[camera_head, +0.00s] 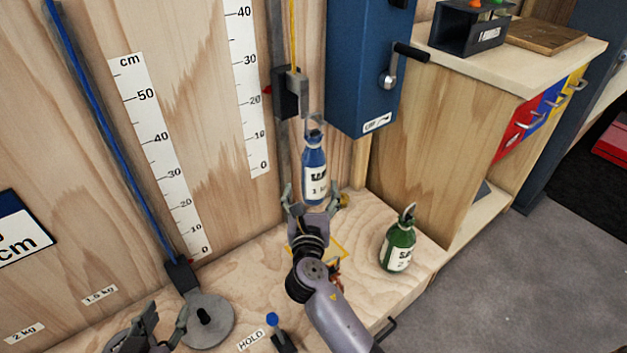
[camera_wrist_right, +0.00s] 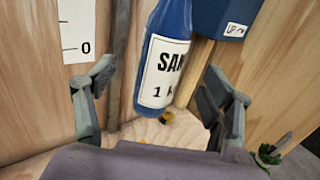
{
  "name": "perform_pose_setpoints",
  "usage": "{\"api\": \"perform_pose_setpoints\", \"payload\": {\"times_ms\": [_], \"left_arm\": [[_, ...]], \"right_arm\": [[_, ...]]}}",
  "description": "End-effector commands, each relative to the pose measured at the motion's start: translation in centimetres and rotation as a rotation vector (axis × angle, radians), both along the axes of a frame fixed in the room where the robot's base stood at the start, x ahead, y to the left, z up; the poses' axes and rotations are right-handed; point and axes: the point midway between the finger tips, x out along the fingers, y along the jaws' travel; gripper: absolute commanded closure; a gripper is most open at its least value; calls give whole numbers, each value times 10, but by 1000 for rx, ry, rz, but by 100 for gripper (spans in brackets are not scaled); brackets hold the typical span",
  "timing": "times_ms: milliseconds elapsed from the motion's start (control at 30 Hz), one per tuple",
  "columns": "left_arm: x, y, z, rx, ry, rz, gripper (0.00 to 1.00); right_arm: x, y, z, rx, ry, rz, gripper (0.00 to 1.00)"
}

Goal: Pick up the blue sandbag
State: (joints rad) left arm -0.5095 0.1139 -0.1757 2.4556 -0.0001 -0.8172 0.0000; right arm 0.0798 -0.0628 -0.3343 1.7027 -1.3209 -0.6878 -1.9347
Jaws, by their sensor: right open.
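The blue sandbag (camera_head: 314,165) has a white label and hangs upright below a hook (camera_head: 313,118) by the wooden wall. My right gripper (camera_head: 312,194) is open at the bag's lower part in the head view. In the right wrist view its fingers (camera_wrist_right: 160,90) stand on either side of the bag, with visible gaps. My left gripper (camera_head: 158,322) is at the bottom left, its fingers apart, beside a grey disc weight.
A green sandbag (camera_head: 398,246) stands on the wooden ledge to the right. A blue box (camera_head: 366,70) with a lever (camera_head: 408,52) is close above right. The grey disc weight (camera_head: 208,322) hangs by a blue cord. A blue-knobbed lever (camera_head: 273,322) is at the front.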

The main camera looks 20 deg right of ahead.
Motion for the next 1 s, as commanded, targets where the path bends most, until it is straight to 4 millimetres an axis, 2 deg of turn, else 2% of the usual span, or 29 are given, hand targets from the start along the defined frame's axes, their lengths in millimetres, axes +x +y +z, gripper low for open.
{"api": "perform_pose_setpoints", "payload": {"times_ms": [33,133,467,800,1000], "left_arm": [[5,-3,5,-11,-47,-3,60],[13,-6,20,-29,-124,-8,60],[22,-12,43,-61,-253,-16,60],[28,-22,102,-142,-571,-36,60],[27,-24,117,-161,-644,-40,60]], "right_arm": [[10,-3,-1,1,-3,0,25],[22,-7,-1,1,-1,0,25],[38,-14,-2,3,-1,0,25],[70,-28,-3,1,1,0,25],[78,-31,-2,4,2,0,25]]}}
